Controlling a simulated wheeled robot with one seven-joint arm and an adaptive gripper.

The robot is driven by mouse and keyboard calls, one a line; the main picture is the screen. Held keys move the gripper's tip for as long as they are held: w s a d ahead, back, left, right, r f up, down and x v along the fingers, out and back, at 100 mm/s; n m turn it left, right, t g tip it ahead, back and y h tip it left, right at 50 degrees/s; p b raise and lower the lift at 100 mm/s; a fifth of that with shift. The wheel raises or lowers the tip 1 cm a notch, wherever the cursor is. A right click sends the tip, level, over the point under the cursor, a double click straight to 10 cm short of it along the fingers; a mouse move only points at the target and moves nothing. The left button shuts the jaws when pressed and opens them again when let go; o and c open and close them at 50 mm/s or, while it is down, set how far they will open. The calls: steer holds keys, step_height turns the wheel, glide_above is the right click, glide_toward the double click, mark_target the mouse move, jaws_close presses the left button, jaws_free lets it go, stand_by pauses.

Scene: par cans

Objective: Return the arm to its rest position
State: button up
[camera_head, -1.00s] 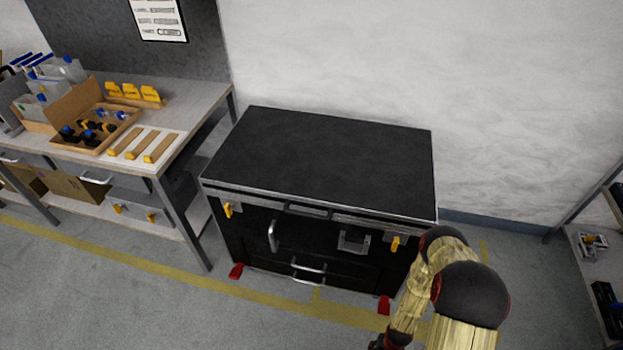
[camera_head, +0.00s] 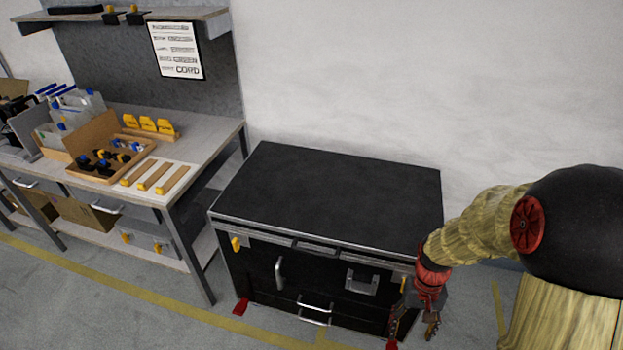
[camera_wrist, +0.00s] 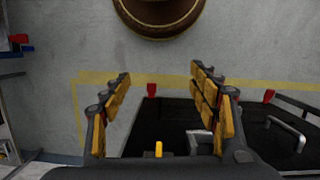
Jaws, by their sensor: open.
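My gripper (camera_head: 412,325) hangs fingers-down at the right front of the black case in the head view, with my arm coming in from the right. In the wrist view my gripper (camera_wrist: 160,100) is open, its yellow-padded fingers spread wide with nothing between them. The black case (camera_head: 330,200) stands on the floor against the wall. Its front and latches show in the wrist view (camera_wrist: 170,120), beyond and below the fingers. My arm hides the case's right front corner in the head view.
A workbench (camera_head: 215,130) with an organizer tray (camera_head: 88,172), yellow-tipped strips and yellow holders stands at left. Red feet (camera_head: 241,306) stick out at the case's base. Yellow lines (camera_head: 180,307) mark the floor. A round brown object (camera_wrist: 160,15) is at the wrist view's top.

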steer(key=s+a+r+t, duration=0.2)
steer(key=r, duration=0.8)
steer(key=s+a+r+n+t, duration=0.1)
steer(key=s+a+r+t, duration=0.1)
steer(key=r, duration=0.8)
steer(key=s+a+r+n+t, duration=0.1)
steer(key=s+a+r+t, duration=0.2)
steer(key=r, duration=0.6)
steer(key=shift+r+t+p, duration=0.3)
steer(key=shift+r+t, duration=0.1)
steer(key=shift+t, duration=0.1)
